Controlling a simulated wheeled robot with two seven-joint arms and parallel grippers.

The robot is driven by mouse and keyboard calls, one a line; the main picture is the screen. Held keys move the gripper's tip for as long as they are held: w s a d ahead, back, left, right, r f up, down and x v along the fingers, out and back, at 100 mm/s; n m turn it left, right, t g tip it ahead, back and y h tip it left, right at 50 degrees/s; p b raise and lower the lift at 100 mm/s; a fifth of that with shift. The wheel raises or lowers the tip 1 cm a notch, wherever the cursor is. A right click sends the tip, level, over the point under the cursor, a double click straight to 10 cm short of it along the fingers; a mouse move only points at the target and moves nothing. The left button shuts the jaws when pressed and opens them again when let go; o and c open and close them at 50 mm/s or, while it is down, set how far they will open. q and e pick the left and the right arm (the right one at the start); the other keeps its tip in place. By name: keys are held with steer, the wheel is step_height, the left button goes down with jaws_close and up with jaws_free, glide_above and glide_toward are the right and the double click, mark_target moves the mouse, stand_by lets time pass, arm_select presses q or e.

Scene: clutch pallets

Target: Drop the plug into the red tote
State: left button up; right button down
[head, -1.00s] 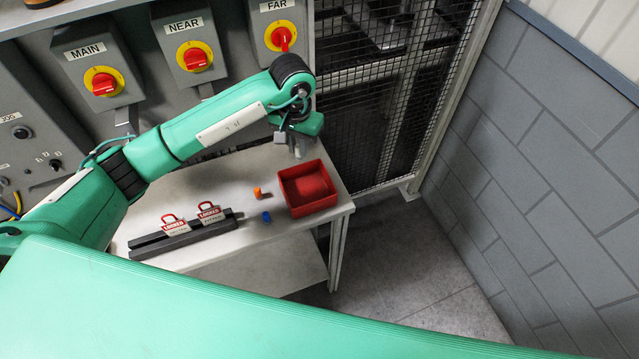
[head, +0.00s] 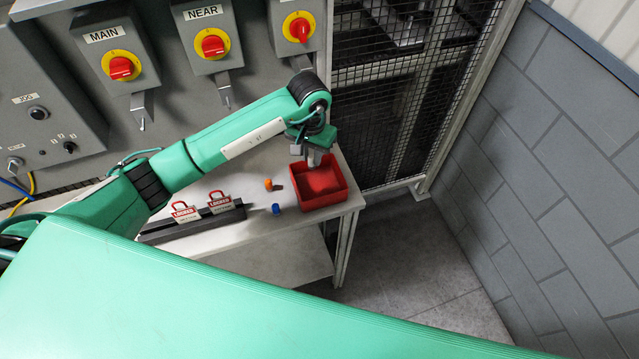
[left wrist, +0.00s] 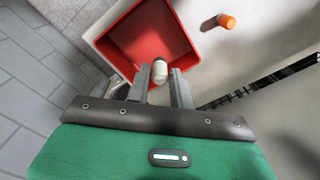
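The red tote (head: 322,201) is an open square box at the right end of the bench. My left gripper (head: 314,160) is over the tote's back part in the head view. In the left wrist view, a pale grey plug (left wrist: 159,72) sits between the fingertips of my left gripper (left wrist: 161,76), which look closed on its sides. The tote (left wrist: 125,35) lies below and beyond it, and its visible floor looks empty. My right gripper is not in view.
An orange plug (head: 268,184) and a blue plug (head: 276,208) stand on the bench (head: 240,235) left of the tote. A dark rack (head: 165,237) with red LOCKED tags lies further left. A mesh fence (head: 385,100) rises behind the tote.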

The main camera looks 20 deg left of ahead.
arm_select(q)
steer(key=o, duration=0.3)
steer(key=shift+o, duration=0.2)
step_height(320, 180, up, 14)
steer(key=p, duration=0.3)
steer(key=shift+f, duration=0.15)
